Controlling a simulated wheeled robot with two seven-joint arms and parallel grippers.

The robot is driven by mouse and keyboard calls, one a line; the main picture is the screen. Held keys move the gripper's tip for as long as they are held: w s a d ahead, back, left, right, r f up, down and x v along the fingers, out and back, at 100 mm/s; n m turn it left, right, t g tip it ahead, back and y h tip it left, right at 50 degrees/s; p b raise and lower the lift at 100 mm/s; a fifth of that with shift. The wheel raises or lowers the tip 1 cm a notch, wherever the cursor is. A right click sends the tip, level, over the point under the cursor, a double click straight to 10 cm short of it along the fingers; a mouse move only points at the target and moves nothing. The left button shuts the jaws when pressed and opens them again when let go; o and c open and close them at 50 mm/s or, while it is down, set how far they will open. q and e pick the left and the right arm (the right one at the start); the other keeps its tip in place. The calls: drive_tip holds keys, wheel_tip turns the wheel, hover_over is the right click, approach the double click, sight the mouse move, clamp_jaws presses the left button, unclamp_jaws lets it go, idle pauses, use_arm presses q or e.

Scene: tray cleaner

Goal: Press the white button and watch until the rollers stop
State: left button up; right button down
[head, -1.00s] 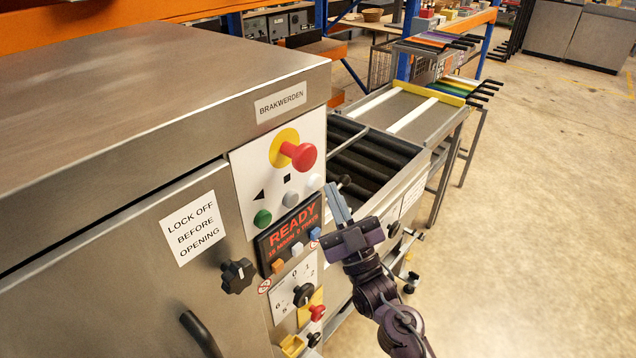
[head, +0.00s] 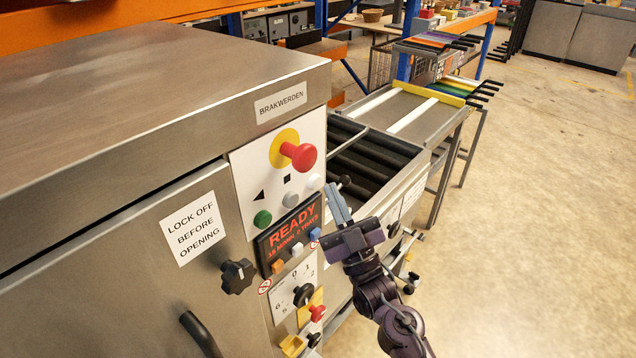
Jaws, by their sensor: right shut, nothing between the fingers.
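The control panel (head: 250,180) is on the front of the steel machine. A white button (head: 314,181) sits at its right edge, beside a pale grey-white button (head: 290,198) under a black square. A green button (head: 262,218) is to their left. My right gripper (head: 332,190) is shut and empty, its fingertips just right of the white button, and I see no clear contact. Dark rollers (head: 366,160) lie in the open bed behind; whether they turn cannot be told. The display (head: 291,236) reads READY in red. My left gripper is out of view.
A red mushroom knob (head: 300,155) on a yellow plate sticks out above the buttons. A black star knob (head: 237,276) and a door handle (head: 200,334) project from the front. The floor (head: 530,220) at right is clear.

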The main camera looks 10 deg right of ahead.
drive_tip(key=shift+w+a, duration=0.1)
idle(0.6)
drive_tip(key=shift+w+a, duration=0.2)
drive_tip(key=shift+w, duration=0.1)
